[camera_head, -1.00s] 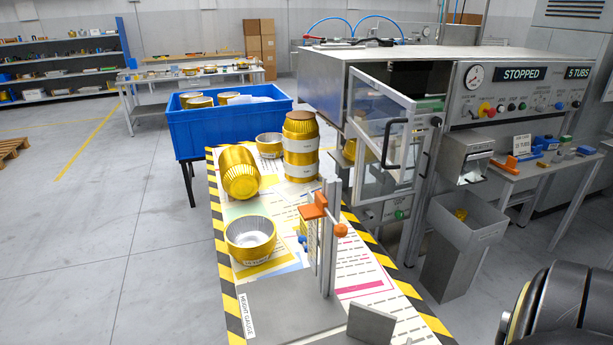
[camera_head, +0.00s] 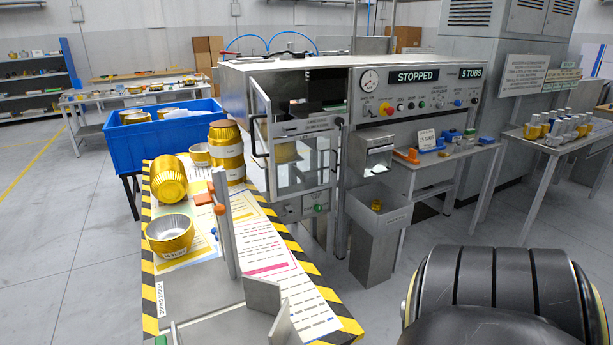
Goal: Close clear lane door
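The press (camera_head: 300,72) has a clear door (camera_head: 262,135) in a grey metal frame at its front left. The door stands swung out from the press opening, seen nearly edge-on, with a black handle at its left side. The dark inside of the press shows above and behind it. To its right is a clear window panel (camera_head: 318,165) with a label strip above and a black handle at its right. I cannot tell whether this panel is a separate door. A dark rounded part of my arm fills the lower right. Neither gripper is in view.
A striped-edge table (camera_head: 292,246) holds gold tubs (camera_head: 169,235), a tub stack (camera_head: 226,150) and an upright metal gauge (camera_head: 224,222) before the press. A grey bin (camera_head: 377,235) stands below the chute (camera_head: 378,152). A blue crate (camera_head: 160,145) stands left. The display reads STOPPED.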

